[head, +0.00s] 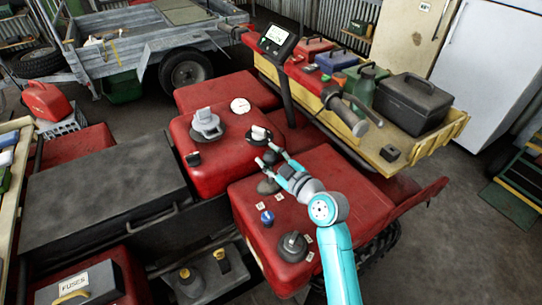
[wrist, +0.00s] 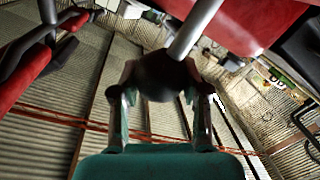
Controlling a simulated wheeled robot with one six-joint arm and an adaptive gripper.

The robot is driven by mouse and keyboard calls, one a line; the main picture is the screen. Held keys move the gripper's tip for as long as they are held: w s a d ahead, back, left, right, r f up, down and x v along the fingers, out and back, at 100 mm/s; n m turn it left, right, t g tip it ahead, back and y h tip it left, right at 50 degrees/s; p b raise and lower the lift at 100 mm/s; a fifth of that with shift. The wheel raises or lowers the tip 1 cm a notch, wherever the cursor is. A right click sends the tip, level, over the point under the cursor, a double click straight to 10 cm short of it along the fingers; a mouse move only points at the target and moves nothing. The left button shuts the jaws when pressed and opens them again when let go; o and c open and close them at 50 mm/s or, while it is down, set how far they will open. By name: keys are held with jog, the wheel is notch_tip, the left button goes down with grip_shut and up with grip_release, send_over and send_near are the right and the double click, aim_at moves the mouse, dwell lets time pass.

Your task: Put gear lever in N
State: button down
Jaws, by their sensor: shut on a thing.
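The gear lever has a round black knob (wrist: 160,76) on a grey shaft (wrist: 194,30) in the wrist view. My gripper (wrist: 163,88) is shut on the knob, with one finger on each side. In the head view my gripper (head: 269,157) is over the red panel, and its fingers partly hide the lever. The lever's dark base (head: 268,186) shows just below the fingers. Small white labels (head: 261,205) lie on the red panel near it, too small to read. I cannot tell which gear position the lever is in.
A red tank with a grey cap (head: 206,124) is just behind. A yellow-sided tray (head: 452,128) with a black toolbox (head: 412,103) lies to the right.

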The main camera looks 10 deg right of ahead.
jog(key=c, duration=0.6)
grip_release()
jog(key=shift+o, duration=0.2)
jog(key=f+v, duration=0.1)
jog(key=v, duration=1.1)
jog(key=shift+r, duration=0.4)
